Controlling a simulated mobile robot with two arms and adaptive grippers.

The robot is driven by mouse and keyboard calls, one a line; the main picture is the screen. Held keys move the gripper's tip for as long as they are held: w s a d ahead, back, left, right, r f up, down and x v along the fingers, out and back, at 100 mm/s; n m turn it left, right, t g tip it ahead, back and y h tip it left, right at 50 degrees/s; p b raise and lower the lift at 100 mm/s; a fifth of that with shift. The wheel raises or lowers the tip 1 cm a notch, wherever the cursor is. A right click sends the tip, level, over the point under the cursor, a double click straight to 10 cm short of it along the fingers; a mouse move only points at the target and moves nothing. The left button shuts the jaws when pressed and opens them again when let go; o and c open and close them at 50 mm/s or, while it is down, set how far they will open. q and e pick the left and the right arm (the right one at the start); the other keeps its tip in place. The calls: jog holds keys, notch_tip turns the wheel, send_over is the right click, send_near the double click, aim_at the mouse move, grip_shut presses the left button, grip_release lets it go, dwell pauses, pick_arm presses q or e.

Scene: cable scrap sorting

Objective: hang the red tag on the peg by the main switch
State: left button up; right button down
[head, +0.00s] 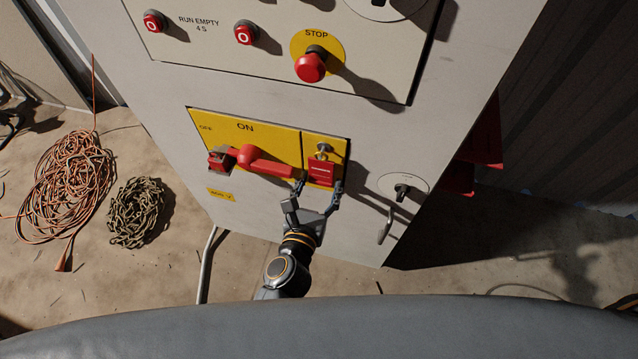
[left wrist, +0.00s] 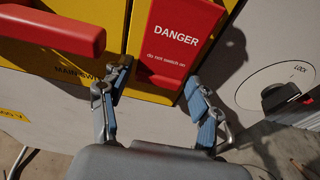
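The red tag (head: 322,171) hangs upright against the yellow main switch panel (head: 222,126), directly below the small peg (head: 323,149). The tag's top edge appears to be at the peg; its hole is too small to make out. In the left wrist view the tag (left wrist: 177,38) reads "DANGER, do not switch on". My left gripper (head: 319,186) is open, just below the tag. Its blue-padded fingers (left wrist: 157,80) stand apart on either side of the tag's lower end, with nothing gripped. My right gripper is not in view.
The red switch handle (head: 262,164) sticks out left of the tag, close to my fingers. A lock knob (head: 402,190) and a cabinet handle (head: 386,226) are on the right. The red stop button (head: 310,68) is above. Orange cable (head: 62,190) and a chain (head: 137,212) lie on the floor.

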pick_arm(q)
jog(key=shift+o, duration=0.5)
jog(key=shift+s, duration=0.15)
jog(key=v, duration=1.1)
jog(key=shift+s, duration=0.35)
jog(key=shift+a, duration=0.15)
